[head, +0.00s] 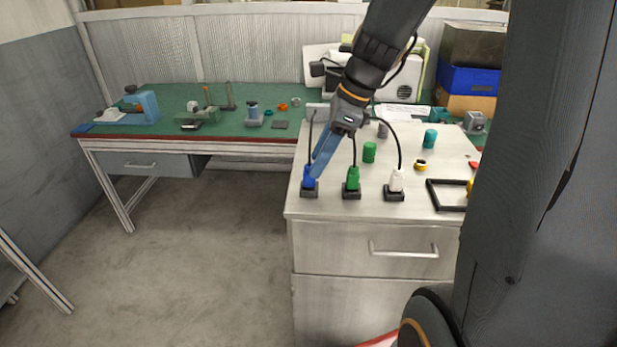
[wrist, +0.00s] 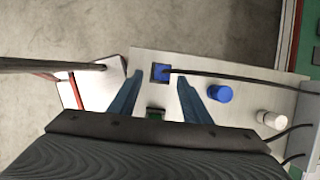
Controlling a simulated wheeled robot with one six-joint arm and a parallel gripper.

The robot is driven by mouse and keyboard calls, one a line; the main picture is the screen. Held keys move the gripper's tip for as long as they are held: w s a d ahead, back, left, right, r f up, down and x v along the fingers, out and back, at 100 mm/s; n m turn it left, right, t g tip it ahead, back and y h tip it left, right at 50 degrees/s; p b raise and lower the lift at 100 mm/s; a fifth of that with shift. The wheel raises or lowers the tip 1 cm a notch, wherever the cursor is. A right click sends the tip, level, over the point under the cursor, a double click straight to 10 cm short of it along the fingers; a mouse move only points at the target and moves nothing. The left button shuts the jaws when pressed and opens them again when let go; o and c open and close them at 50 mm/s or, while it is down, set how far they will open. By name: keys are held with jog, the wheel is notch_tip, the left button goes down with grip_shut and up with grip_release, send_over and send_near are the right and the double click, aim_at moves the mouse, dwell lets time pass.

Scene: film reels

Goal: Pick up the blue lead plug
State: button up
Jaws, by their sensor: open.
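The blue lead plug (head: 308,181) stands upright in a small black block at the left front corner of the pale cabinet top, its dark cable rising behind it. In the wrist view the blue plug (wrist: 160,72) lies between the two blue fingertips, with a gap on both sides, and its cable runs right. My gripper (head: 313,166) comes down from the upper right, open, its tips close to the plug. Whether the fingers touch it cannot be told.
A green plug (head: 353,178) and a white plug (head: 396,181) stand in similar blocks to the right. A green cylinder (head: 369,152) and a black frame (head: 446,195) are also on the cabinet top. The wrist view shows a blue cylinder (wrist: 220,93) by the right finger.

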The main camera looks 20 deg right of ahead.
aim_at(309, 181)
jog(key=shift+p+x, duration=0.4)
jog(key=shift+x, duration=2.3)
jog(key=shift+w+a+r, duration=0.1)
jog(key=shift+w, duration=0.1)
grip_shut()
